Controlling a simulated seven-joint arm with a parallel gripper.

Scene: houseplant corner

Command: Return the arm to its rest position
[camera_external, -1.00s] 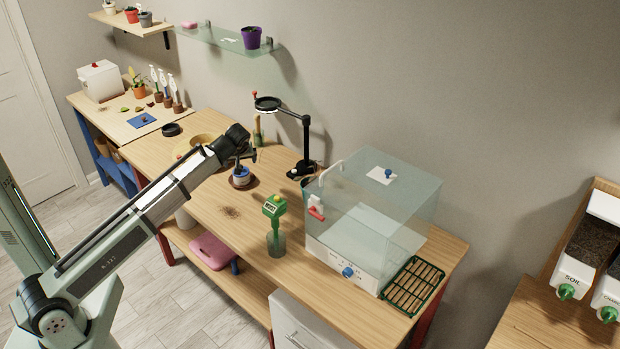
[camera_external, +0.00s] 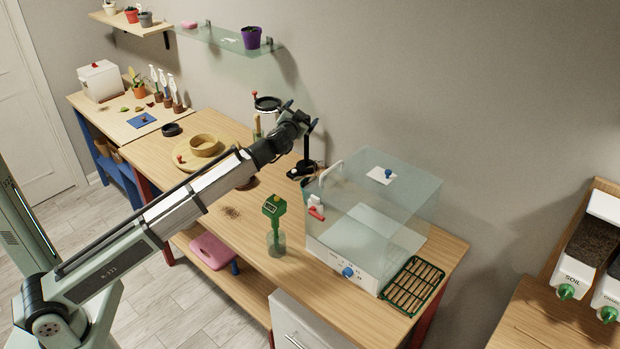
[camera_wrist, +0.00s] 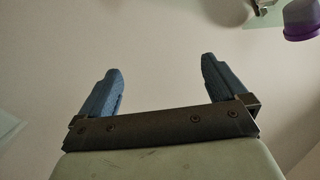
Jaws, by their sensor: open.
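My gripper (camera_external: 312,124) is raised above the middle of the long wooden table, in front of the black stand with a ring top. In the wrist view my gripper (camera_wrist: 160,85) shows two blue fingers spread wide apart with nothing between them.
A clear box (camera_external: 375,215) with a white base stands right of my gripper. The black stand (camera_external: 306,150) is close behind. A glass shelf (camera_external: 225,40) with a purple pot (camera_external: 251,38) hangs on the wall above.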

